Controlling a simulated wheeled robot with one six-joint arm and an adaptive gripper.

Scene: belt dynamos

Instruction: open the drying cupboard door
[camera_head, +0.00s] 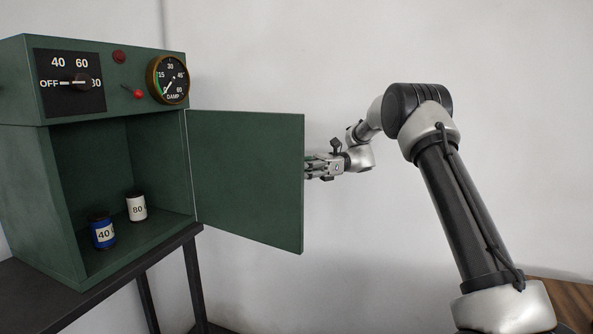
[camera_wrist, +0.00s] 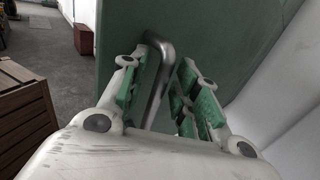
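The drying cupboard is a green box (camera_head: 62,195) on a dark stand, at the left of the head view. Its green door (camera_head: 245,175) stands wide open, swung out to the right, so the inside shows. My gripper (camera_head: 316,167) is at the door's free edge, partly hidden behind it. In the wrist view, the metal door handle (camera_wrist: 158,80) runs between my two green-padded fingers (camera_wrist: 164,85). The fingers are apart, with a visible gap between the handle and the right finger. Contact with the left finger is unclear.
A blue jar marked 40 (camera_head: 103,233) and a white jar marked 80 (camera_head: 137,207) stand inside the cupboard. A dial (camera_head: 80,82), a red switch (camera_head: 137,93) and a damp gauge (camera_head: 168,79) are above. A slatted wooden thing (camera_wrist: 22,105) is left in the wrist view.

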